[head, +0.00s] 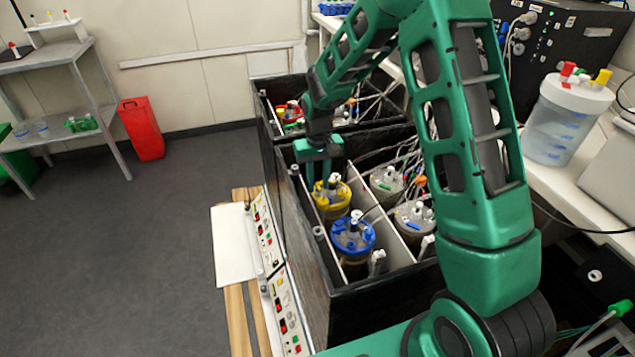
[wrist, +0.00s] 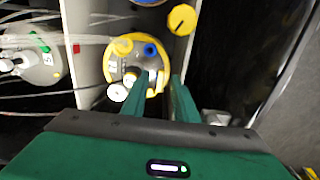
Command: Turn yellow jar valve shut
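The jar with the yellow-rimmed lid (head: 331,207) stands in the near black box, behind the blue-lidded jar. In the wrist view its lid (wrist: 111,65) shows white, yellow and blue fittings. My gripper (head: 321,182) points down at this lid. In the wrist view my gripper (wrist: 158,84) has its two fingers apart, at the lid's near right part. A pale upright fitting (wrist: 154,78) shows between the fingers; contact cannot be told. A round yellow knob with a dark mark (wrist: 182,20) sits beyond the lid to the right; I cannot tell whether it is the valve.
The blue-lidded jar (head: 353,235) stands close in front. A white divider (head: 392,222) separates these from grey-lidded jars (head: 413,217) with tubes and cables. The black box wall (head: 305,250) is close on the left. Open floor (head: 130,260) lies left of the box.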

